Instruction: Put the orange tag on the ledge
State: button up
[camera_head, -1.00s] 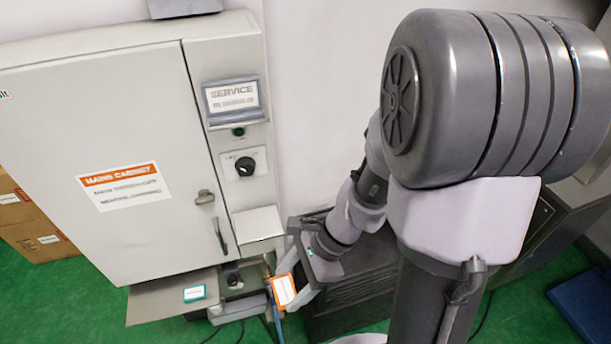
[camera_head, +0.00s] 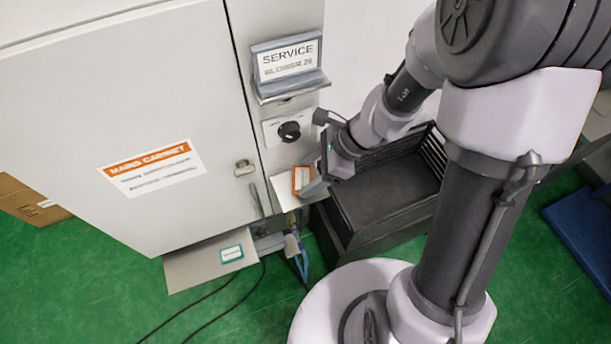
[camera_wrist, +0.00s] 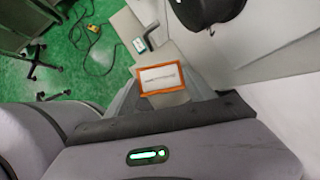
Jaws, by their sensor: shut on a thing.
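The orange tag (camera_head: 301,180) is a small orange-framed card with a white face. My gripper (camera_head: 312,185) is shut on it and holds it in front of the cabinet's narrow right section, below the dark knob. A pale ledge (camera_head: 283,186) juts out there, just behind and left of the tag; the gripper and tag hide part of it. Whether the tag touches the ledge, I cannot tell. In the wrist view the tag (camera_wrist: 160,78) lies between my fingertips, its white face toward the camera.
The dark knob (camera_head: 289,131) is close above my gripper. A SERVICE sign (camera_head: 288,60) sits higher on its own holder. A lower grey shelf (camera_head: 190,270) bears a teal-edged tag (camera_head: 231,254). A black box (camera_head: 385,200) stands right of the cabinet. Cables lie on the green floor.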

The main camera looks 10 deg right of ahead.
aim_at(311, 175)
jog(key=shift+w+a+f, duration=0.15)
jog(key=shift+w+a, duration=0.15)
jog(key=shift+w, duration=0.1)
jog(key=shift+f+b, duration=0.75)
jog(key=shift+f, duration=1)
jog(key=o, duration=1.2)
